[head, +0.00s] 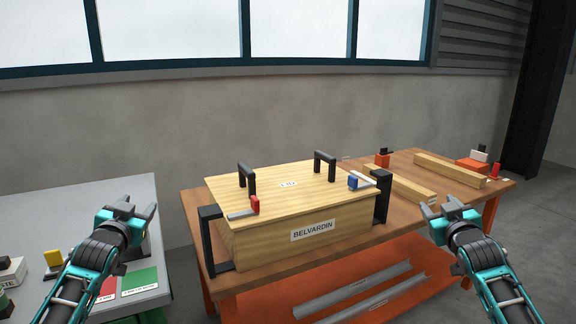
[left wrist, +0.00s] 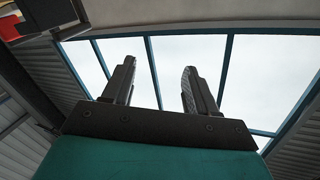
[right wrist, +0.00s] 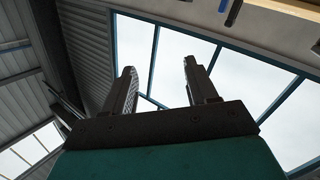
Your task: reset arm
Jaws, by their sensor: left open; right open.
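My left gripper (head: 133,208) is at the left of the head view, over the grey table, with its fingers apart and nothing between them. In the left wrist view my left gripper (left wrist: 158,88) shows two spread fingers against the windows. My right gripper (head: 444,207) is at the right, in front of the wooden bench's right part, also open and empty. In the right wrist view my right gripper (right wrist: 163,88) shows its fingers apart against the windows. Both grippers are clear of the wooden box (head: 260,244) labelled BELVARDIN, which stands between them on the bench.
The box's lid (head: 320,179) has two black handles, with a red clamp (head: 254,204) and a blue clamp (head: 354,181) at its edges. Planks (head: 450,170) lie on the bench (head: 400,222). The grey table (head: 90,205) carries a green card (head: 140,282) and a yellow-topped item (head: 53,257).

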